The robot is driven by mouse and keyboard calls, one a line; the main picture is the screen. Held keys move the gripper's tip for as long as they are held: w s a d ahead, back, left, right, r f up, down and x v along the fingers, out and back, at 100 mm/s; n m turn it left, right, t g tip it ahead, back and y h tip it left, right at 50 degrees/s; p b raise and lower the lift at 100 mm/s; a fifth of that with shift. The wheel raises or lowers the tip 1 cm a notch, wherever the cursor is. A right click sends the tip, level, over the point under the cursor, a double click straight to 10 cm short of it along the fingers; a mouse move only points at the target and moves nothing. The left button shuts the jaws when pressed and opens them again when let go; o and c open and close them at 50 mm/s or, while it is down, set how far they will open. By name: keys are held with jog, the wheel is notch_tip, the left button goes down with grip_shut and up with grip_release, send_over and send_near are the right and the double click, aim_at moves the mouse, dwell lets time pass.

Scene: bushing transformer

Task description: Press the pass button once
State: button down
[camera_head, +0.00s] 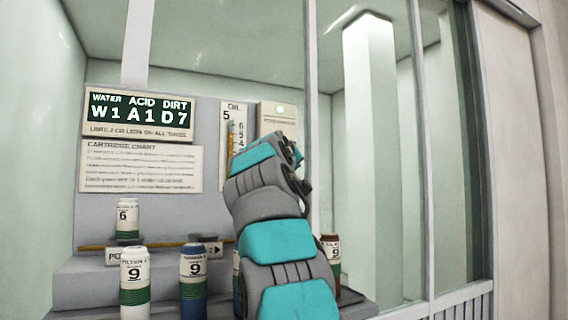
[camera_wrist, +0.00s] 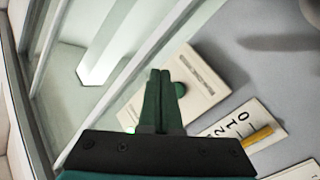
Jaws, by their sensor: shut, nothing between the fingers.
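A beige box (camera_head: 278,116) is on the grey back panel, right of the oil gauge. A pale green round spot (camera_head: 281,107) shows on its upper part. In the wrist view the same box (camera_wrist: 206,85) lies beyond my fingers, with a line of print too small to read. A green round button (camera_wrist: 180,90) on it shows just right of my fingertips, partly covered by them. My gripper (camera_wrist: 159,72) is shut and empty, its fingers together in front of the box. Whether they touch the button I cannot tell. In the head view my arm hides the gripper.
A display (camera_head: 138,115) reads W1 A1 D7. Below it hangs a cartridge chart (camera_head: 140,166). The oil gauge (camera_wrist: 240,125) with a yellow pointer is close beside the box. Labelled cartridges (camera_head: 134,285) stand on the ledge. Window frames (camera_head: 420,150) bound the right side.

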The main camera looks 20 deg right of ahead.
jog(key=s+m+t+y+b, duration=0.3)
jog(key=s+m+y, duration=0.5)
jog(key=m, duration=0.9)
jog(key=t+y, duration=0.1)
jog(key=y, duration=0.1)
jog(key=shift+s+a+r+m+t+y, duration=0.35)
jog(key=shift+m+t+y, duration=0.05)
jog(key=shift+w, duration=0.1)
jog(key=w+p, duration=0.6)
jog(key=w, duration=0.8)
jog(key=shift+d+r, duration=0.25)
jog(key=shift+r, duration=0.2)
